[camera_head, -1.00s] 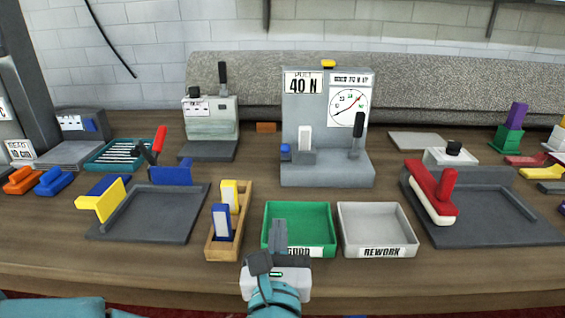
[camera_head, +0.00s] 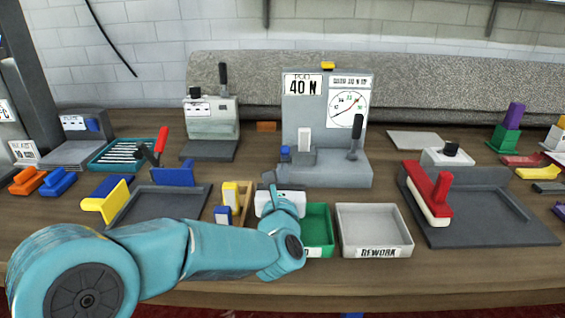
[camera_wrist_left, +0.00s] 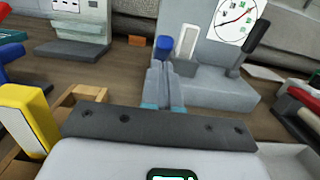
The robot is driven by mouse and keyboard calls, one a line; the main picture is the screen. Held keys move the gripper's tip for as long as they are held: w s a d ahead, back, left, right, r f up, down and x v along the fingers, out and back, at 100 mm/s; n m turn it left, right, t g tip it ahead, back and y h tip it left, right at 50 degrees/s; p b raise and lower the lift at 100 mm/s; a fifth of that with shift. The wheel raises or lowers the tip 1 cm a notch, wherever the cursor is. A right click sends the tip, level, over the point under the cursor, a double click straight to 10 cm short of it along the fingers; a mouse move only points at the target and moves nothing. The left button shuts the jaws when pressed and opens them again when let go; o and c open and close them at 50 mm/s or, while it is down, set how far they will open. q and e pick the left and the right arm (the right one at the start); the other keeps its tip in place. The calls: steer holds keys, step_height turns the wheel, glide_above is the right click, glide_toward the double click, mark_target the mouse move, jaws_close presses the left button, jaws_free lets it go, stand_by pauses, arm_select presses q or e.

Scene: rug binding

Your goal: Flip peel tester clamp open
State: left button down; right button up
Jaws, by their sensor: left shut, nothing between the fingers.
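The peel tester (camera_head: 308,104) is a grey upright block on a base, with a "40 N" label and a round dial. On its base a white upright piece, perhaps the clamp (camera_head: 304,139), stands beside a blue knob (camera_head: 285,154); a dark lever (camera_head: 355,138) stands at the right. In the left wrist view the white piece (camera_wrist_left: 186,42) and blue knob (camera_wrist_left: 164,46) are just beyond my fingers. My left gripper (camera_head: 268,180) is shut and empty, in front of the tester's lower left edge. My right gripper is out of view.
A green tray (camera_head: 318,224) is partly hidden by my left arm, with a grey "REWORK" tray (camera_head: 375,232) to its right. A wooden holder (camera_head: 246,204) with yellow and blue-and-white pieces is left of the gripper. A red-handled fixture (camera_head: 438,190) stands at right.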

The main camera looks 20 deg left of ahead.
arm_select(q)
steer(key=shift+x, duration=1.55)
steer(key=shift+w+r+g+p, duration=0.1)
steer(key=shift+r+g+p, duration=0.2)
steer(key=shift+r+p, duration=0.45)
step_height(320, 180, up, 6)
steer(key=g+h+p, duration=0.2)
steer(key=g+p, duration=0.5)
steer(key=p, duration=1.5)
glide_above(283, 154)
steer(key=w, duration=0.2)
steer(key=shift+a+f, duration=0.25)
steer(key=shift+a, duration=0.05)
steer(key=shift+w+a+p, duration=0.15)
steer(key=shift+w+p, duration=0.4)
steer(key=shift+p, duration=0.2)
steer(key=shift+w+a+r, duration=0.1)
steer(key=shift+w+a, duration=0.05)
steer(key=shift+w, duration=0.45)
steer(key=shift+w+r, duration=0.1)
